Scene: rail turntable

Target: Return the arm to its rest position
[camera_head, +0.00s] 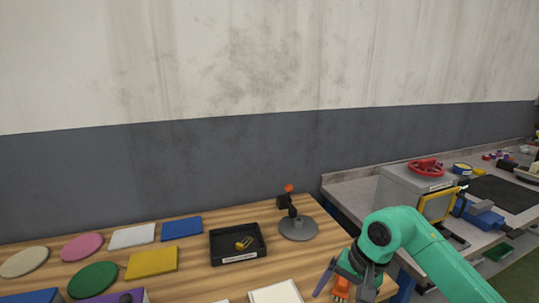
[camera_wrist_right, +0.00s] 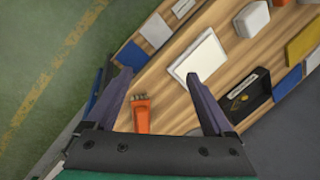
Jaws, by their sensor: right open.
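My right arm (camera_head: 425,250), green, comes in from the lower right in the head view. Its gripper (camera_head: 345,289) points down over the right front part of the wooden table. In the right wrist view the two purple-grey fingers of the gripper (camera_wrist_right: 158,74) stand wide apart with nothing held between them. An orange tool (camera_wrist_right: 142,115) with a dark toothed end lies below, between the fingers in that view; I cannot tell its exact distance from them. It partly shows in the head view (camera_head: 342,287). My left gripper is not in view.
The wooden table (camera_head: 200,280) holds a black tray (camera_head: 238,258) with a yellow item, a grey round-based stand (camera_head: 298,228), a white-topped block (camera_head: 275,292) and several coloured flat pieces. A grey bench (camera_head: 350,198) with a grey box (camera_head: 395,192) and red handwheel (camera_head: 426,167) stands right.

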